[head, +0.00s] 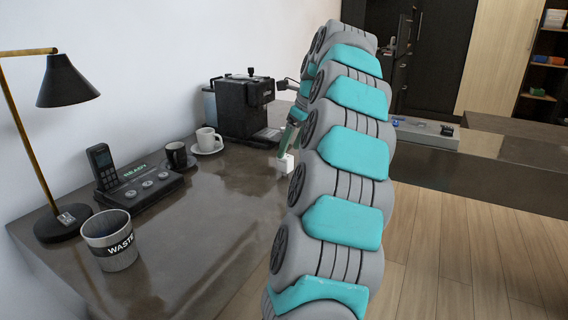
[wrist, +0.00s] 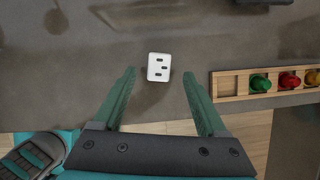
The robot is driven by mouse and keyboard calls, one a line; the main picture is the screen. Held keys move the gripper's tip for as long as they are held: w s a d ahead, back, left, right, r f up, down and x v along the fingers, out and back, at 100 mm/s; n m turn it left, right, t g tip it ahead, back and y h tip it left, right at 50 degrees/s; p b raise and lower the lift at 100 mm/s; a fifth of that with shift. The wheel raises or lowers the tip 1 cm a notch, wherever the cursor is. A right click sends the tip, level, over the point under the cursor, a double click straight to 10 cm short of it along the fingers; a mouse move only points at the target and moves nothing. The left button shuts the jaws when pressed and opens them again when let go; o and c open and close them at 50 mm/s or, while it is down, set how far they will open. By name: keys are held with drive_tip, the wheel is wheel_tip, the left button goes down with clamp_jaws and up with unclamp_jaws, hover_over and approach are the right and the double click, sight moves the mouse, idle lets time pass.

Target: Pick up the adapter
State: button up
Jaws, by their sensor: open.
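The adapter (wrist: 158,67) is a small white block with dark slots. In the wrist view it lies on the dark counter, just ahead of the gap between my fingertips. In the head view the adapter (head: 286,163) shows as a white block on the counter near its right edge, partly hidden by my arm. My gripper (wrist: 158,76) is open, with one green finger on each side of the gap and nothing held. In the head view my gripper (head: 290,138) is mostly hidden behind the arm, with green finger parts near the adapter.
A wooden tray (wrist: 225,86) with coloured knobs lies right of my gripper. A coffee machine (head: 240,105), white cup (head: 207,138), dark cup (head: 177,155), phone base (head: 140,188), waste cup (head: 110,240) and lamp (head: 68,82) stand on the counter. The counter's middle is clear.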

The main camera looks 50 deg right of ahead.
sight(286, 156)
drive_tip(key=shift+x, duration=2.5)
drive_tip(key=shift+a, duration=0.1)
clamp_jaws()
